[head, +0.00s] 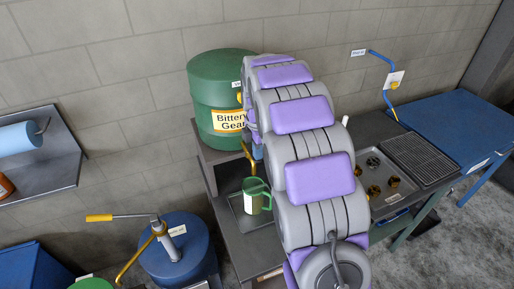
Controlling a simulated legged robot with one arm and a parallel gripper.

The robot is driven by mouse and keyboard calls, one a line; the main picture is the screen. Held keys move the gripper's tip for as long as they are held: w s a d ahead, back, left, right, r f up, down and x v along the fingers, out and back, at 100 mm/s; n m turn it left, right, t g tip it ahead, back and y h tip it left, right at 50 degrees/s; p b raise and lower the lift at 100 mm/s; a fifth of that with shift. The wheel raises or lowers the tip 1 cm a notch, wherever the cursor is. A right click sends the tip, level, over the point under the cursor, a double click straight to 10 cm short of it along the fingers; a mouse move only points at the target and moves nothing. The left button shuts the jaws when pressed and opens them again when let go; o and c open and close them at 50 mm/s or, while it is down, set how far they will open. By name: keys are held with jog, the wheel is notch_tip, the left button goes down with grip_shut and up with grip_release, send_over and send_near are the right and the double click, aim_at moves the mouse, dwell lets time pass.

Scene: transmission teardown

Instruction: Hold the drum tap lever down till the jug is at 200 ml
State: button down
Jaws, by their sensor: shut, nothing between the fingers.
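The green drum (212,95) stands on a grey stand against the wall, with a yellow "Bittern Gear" label on its front. A thin brass-coloured tap spout (247,154) shows below the drum, left of my arm. The tap lever cannot be made out; my arm covers that side of the drum.
A blue drum with a yellow-handled pump (172,248) stands at the lower left. A wall shelf (38,160) holds a blue roll. Right of my arm are a bench tray with brass parts (376,191), a dark grille (418,158) and a blue table (450,120).

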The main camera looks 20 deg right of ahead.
jog(key=shift+a, duration=0.15)
jog(key=shift+s+f, duration=0.1)
jog(key=shift+f, duration=0.05)
jog(key=shift+s+a+f+t+b, duration=0.2)
jog(key=shift+f+t+b, duration=0.15)
jog(key=shift+t+b, duration=0.35)
jog(key=shift+s+d+f+t+b, duration=0.1)
jog(key=shift+s+f+t+b, duration=0.15)
jog(key=shift+f+t+b, duration=0.45)
jog(key=shift+d+r, duration=0.15)
jog(key=shift+r, duration=0.05)
jog(key=shift+w, duration=0.1)
